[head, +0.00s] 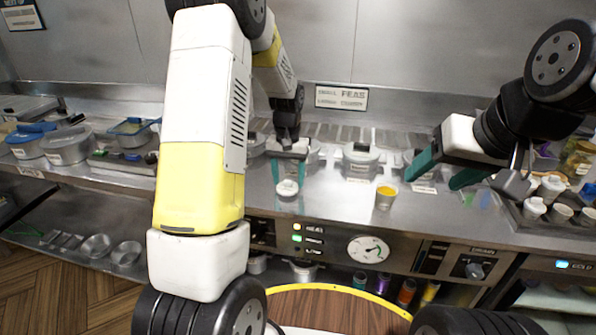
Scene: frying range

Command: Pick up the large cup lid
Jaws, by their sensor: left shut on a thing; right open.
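My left gripper (287,178) points down over the middle of the steel counter. Its teal fingers reach a small round white lid (287,189), and it is shut on it. The lid is at or just above the counter surface; I cannot tell whether it touches. My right gripper (428,183) is open and empty over the counter at the right, its teal fingers apart. A cup with yellow contents (385,197) stands on the counter, below and left of the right gripper.
Lidded containers (361,160) stand in a row along the back of the counter (335,208). More tubs (68,146) are at the left. White cups (535,208) and jars crowd the right. A gauge (368,250) and knobs line the front panel.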

